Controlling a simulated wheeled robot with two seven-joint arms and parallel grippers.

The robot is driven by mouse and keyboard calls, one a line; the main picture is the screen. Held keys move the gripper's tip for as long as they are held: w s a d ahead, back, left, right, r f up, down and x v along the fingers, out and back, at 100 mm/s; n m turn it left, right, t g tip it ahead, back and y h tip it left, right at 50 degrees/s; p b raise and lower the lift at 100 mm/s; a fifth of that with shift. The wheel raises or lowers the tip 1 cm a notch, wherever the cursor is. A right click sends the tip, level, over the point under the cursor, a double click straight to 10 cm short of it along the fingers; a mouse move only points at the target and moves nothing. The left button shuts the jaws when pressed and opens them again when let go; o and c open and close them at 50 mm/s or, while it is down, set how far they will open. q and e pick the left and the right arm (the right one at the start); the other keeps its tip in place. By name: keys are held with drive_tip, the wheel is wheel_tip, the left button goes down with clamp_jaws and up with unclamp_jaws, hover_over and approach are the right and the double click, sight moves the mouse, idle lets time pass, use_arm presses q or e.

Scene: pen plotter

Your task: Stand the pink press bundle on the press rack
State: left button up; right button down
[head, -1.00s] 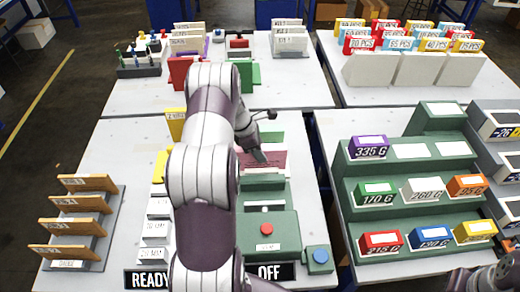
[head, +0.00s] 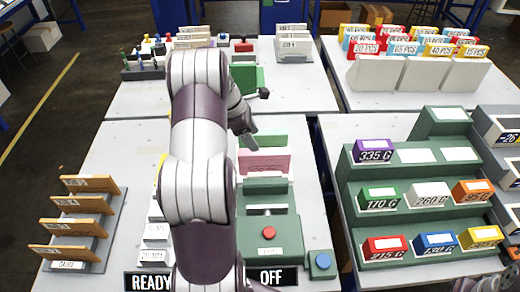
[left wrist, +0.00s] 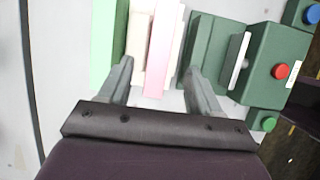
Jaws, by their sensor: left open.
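The pink press bundle (head: 265,165) stands upright between a pale green plate (head: 272,140) behind it and the green press (head: 272,226) in front. In the left wrist view the pink bundle (left wrist: 159,48) shows as a pink board beside cream layers, with the green plate (left wrist: 106,45) at left. My left gripper (head: 250,138) is open, above and near the bundle. In the left wrist view its fingers (left wrist: 158,78) are spread on either side of the bundle, with nothing visibly gripped. The bundle's foot is hidden, and I cannot tell which part is the press rack. My right gripper is out of view.
The press has a red button (head: 268,233), and a blue button (head: 322,260) sits beside it. A rack of orange boards (head: 78,222) stands at left. A green tiered stand with weight blocks (head: 400,170) is at right.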

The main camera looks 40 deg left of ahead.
use_arm(q)
drive_tip(key=shift+v, duration=1.2)
drive_tip(key=w+d+r+n+t+y, duration=0.1)
drive_tip(key=w+d+r+n+t, duration=0.35)
drive_tip(key=n, duration=0.55)
drive_tip(key=w+d+r+n+t+y, duration=0.25)
drive_tip(key=w+d+n, duration=0.25)
drive_tip(key=d+n, duration=0.4)
drive_tip(key=s+d+f+n+g, duration=0.1)
drive_tip(key=s+d+n+g, duration=0.2)
drive_tip(key=s+n, duration=0.5)
drive_tip(key=s+d+f+n+g, duration=0.2)
drive_tip(key=s+d+n+g, duration=0.1)
drive_tip(key=s+n, duration=0.5)
drive_tip(key=s+d+f+n+g, duration=0.2)
drive_tip(key=s+d+n, duration=0.3)
drive_tip(key=s+n, duration=0.3)
drive_tip(key=n, duration=0.2)
drive_tip(key=shift+s+d+f+n+g, duration=0.25)
drive_tip(key=shift+d+n+g, duration=0.05)
drive_tip(key=shift+n+g, duration=0.1)
